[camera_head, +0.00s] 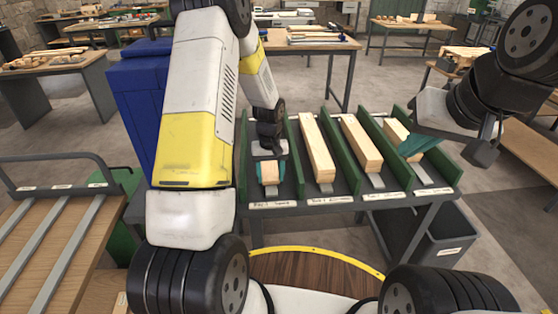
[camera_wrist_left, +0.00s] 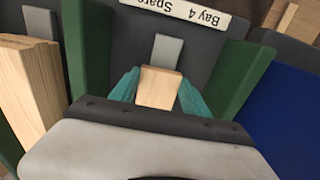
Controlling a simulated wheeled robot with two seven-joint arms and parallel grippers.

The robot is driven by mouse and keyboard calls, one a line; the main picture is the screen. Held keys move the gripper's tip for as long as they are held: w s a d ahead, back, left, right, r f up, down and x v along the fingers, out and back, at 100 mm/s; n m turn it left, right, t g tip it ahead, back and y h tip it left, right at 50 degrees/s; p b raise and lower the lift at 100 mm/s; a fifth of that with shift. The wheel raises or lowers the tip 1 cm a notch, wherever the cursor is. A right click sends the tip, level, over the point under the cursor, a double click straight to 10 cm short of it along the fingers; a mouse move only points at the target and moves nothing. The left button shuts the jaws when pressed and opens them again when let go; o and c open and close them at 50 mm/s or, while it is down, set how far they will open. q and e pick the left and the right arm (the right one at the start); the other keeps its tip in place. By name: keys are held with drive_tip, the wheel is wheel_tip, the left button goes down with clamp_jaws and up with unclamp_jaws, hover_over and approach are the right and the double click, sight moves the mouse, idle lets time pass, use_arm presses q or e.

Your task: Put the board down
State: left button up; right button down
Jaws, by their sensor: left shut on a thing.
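My left gripper (camera_head: 268,158) is over the leftmost bay of the rack, its teal fingers shut on a short-looking end of a pale wooden board (camera_head: 269,174). In the left wrist view the board's end (camera_wrist_left: 159,88) shows between the two fingers (camera_wrist_left: 158,80), between green dividers, pointing at a grey strip and a label reading "Bay 4 Spare" (camera_wrist_left: 172,12). The rest of the board is hidden under my gripper. I cannot tell if it touches the bay floor. My right gripper (camera_head: 420,143) is at the rightmost bay, beside another board (camera_head: 396,133); its finger opening is unclear.
Two boards lie in the middle bays (camera_head: 316,148) (camera_head: 361,143), separated by green dividers (camera_head: 341,160). A blue cabinet (camera_head: 140,90) stands left of the rack. A dark bin (camera_head: 440,238) is below right.

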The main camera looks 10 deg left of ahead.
use_arm(q)
drive_tip(key=o, duration=1.6)
wheel_tip(320, 180, up, 12)
drive_tip(key=s+r+m+t+h, duration=0.1)
drive_tip(key=s+r, duration=0.4)
drive_tip(key=r, duration=0.2)
drive_tip(key=s+r+t, duration=0.2)
drive_tip(key=s+r, duration=0.2)
drive_tip(key=r, duration=0.3)
drive_tip(key=s+d+r+m+t, duration=0.1)
drive_tip(key=s+r, duration=0.2)
drive_tip(key=s, duration=0.4)
drive_tip(key=s+d+r+m+t+h, duration=0.1)
drive_tip(key=s+r+t, duration=0.1)
drive_tip(key=s, duration=0.6)
drive_tip(key=shift+s+r+m, duration=0.2)
drive_tip(key=shift+r+m, duration=0.2)
drive_tip(key=shift+r, duration=0.45)
drive_tip(key=shift+d, duration=0.1)
